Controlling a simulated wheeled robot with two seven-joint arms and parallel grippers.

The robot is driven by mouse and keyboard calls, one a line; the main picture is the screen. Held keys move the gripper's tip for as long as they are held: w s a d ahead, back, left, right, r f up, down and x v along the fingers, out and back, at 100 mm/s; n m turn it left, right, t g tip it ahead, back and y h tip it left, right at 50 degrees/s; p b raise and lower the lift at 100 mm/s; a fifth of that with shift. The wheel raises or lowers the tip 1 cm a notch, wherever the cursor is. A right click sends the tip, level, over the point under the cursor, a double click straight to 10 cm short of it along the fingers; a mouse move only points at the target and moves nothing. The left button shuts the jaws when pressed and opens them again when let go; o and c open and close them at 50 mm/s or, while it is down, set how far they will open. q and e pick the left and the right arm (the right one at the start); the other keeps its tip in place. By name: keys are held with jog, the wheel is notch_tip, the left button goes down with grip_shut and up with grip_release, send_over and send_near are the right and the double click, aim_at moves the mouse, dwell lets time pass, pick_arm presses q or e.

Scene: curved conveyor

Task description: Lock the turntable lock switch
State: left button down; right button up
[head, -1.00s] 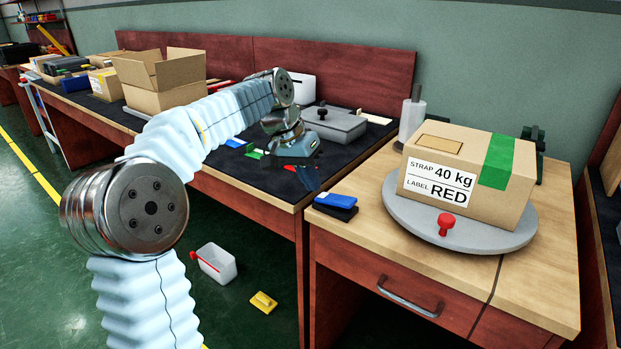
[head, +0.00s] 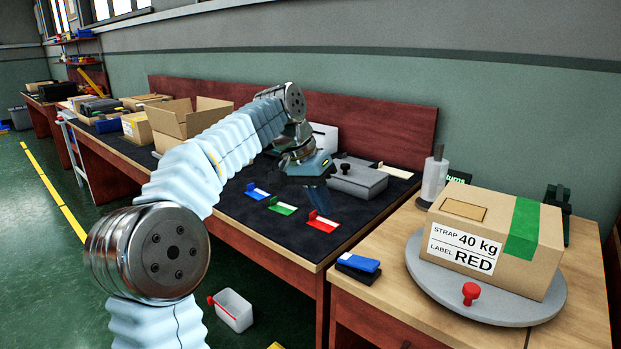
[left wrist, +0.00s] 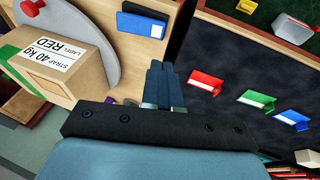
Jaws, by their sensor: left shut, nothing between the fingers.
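The grey round turntable (head: 425,268) lies on the wooden table at the right and carries a cardboard box (head: 485,243) labelled "STRAP 40 kg, LABEL RED". The red lock switch (head: 470,293) is a knob at the turntable's front edge. The turntable (left wrist: 103,45) and the box (left wrist: 50,52) also show in the left wrist view, and the red knob (left wrist: 31,7) is at its top left. My left gripper (head: 320,198) is shut and empty above the dark mat, left of the turntable and apart from it. Its fingers (left wrist: 160,80) point forward in the wrist view. My right gripper is not in view.
Blue, green and red (head: 322,222) label pieces lie on the dark mat. A blue and black pad (head: 358,263) lies left of the turntable. A grey lidded box (head: 358,180) stands behind the gripper. A white bin (head: 233,310) is on the floor.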

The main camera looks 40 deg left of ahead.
pick_arm(q)
jog(key=shift+a+v, duration=0.15)
jog(key=shift+v, duration=1.05)
jog(key=shift+a+v, duration=0.2)
jog(key=shift+v, duration=0.95)
jog(key=shift+f, duration=0.15)
